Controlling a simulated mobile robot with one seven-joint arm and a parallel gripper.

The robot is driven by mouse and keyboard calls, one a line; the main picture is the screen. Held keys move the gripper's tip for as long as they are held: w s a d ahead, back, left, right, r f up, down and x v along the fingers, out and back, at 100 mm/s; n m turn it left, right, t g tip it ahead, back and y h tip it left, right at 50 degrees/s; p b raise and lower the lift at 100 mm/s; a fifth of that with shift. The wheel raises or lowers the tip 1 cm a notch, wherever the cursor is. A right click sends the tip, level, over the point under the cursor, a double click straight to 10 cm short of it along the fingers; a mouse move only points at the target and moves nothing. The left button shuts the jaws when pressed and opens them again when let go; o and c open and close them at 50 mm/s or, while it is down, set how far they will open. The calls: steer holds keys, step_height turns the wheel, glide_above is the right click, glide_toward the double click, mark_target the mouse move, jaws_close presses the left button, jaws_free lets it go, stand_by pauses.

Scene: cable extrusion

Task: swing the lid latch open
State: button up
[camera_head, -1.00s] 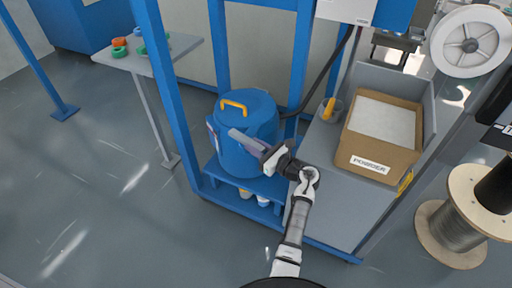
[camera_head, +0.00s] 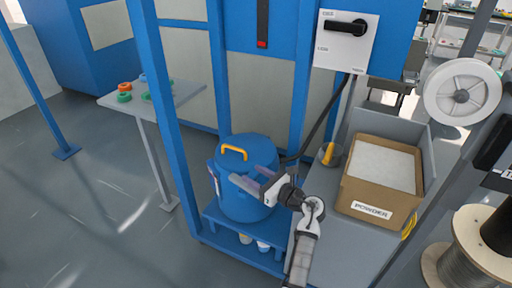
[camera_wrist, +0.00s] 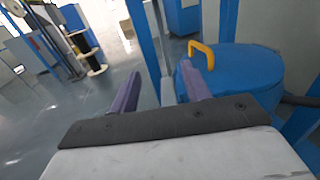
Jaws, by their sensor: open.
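A blue drum (camera_head: 240,205) with a blue lid (camera_head: 259,148) and a yellow handle (camera_head: 234,151) stands on a low blue stand. The handle also shows in the wrist view (camera_wrist: 203,52), with the lid (camera_wrist: 240,70) to the right of my fingers. My gripper (camera_head: 252,182) is open and overlaps the front of the drum in the head view. Its purple fingers are spread with nothing between them in the wrist view (camera_wrist: 163,88). I cannot make out the lid latch clearly; contact with the drum cannot be told.
Blue frame posts (camera_head: 170,110) stand left of the drum. A grey bench (camera_head: 330,215) on the right carries a cardboard powder box (camera_head: 375,205) and a cup with a yellow tool (camera_head: 328,153).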

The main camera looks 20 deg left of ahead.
step_height(320, 180, up, 13)
steer(key=shift+f, duration=0.1)
steer(key=shift+c, duration=0.5)
